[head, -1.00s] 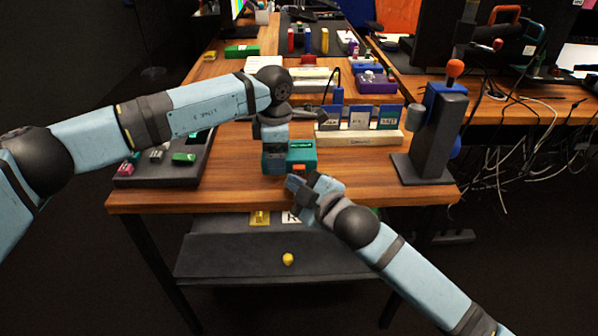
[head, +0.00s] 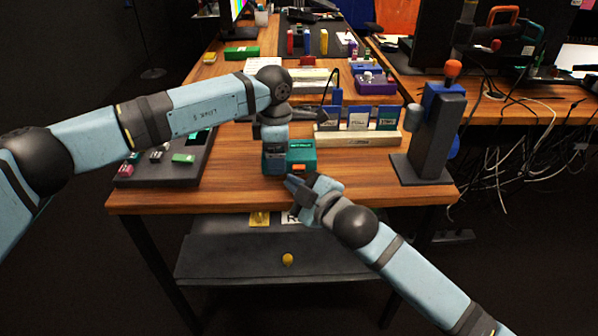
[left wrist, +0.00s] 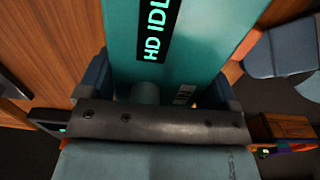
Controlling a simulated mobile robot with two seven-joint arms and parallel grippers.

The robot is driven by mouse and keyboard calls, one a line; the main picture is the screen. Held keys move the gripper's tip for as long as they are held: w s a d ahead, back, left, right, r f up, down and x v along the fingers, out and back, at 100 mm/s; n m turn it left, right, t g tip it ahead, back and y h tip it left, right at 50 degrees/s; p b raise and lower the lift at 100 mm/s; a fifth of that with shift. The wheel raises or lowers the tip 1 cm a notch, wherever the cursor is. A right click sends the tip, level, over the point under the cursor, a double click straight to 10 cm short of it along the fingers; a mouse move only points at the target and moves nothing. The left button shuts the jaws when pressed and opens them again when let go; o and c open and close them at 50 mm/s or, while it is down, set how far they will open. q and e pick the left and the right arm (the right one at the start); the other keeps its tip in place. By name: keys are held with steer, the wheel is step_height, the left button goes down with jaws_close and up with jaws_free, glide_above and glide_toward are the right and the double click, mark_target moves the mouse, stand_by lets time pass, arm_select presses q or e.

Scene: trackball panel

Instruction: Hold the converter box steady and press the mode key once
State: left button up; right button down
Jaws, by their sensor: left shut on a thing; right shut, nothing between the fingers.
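The converter box (head: 303,157) is a teal box near the front edge of the table, with an orange key (head: 299,168) low on its front face. My left gripper (head: 273,160) comes down from above and is shut on the box's left part. In the left wrist view the teal box (left wrist: 195,30) fills the space between the fingers, and its dark display reads "HD IDL", cut off by the frame. My right gripper (head: 290,184) is shut and empty, just in front of and below the orange key. I cannot tell whether its tips touch the box.
A dark tray (head: 150,176) with small coloured blocks stands left of the box. A wooden rack (head: 360,138) with cards is behind it. A dark stand (head: 437,140) with an orange-topped joystick is at the right. A shelf (head: 270,272) hangs below the table edge.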

steer(key=shift+w+d+r, duration=0.3)
steer(key=shift+w+r, duration=0.3)
steer(key=shift+s+a+f, duration=0.2)
steer(key=shift+s+f, duration=0.2)
steer(key=shift+s, duration=0.25)
steer(key=shift+s+f, duration=0.15)
steer(key=shift+s, duration=1.65)
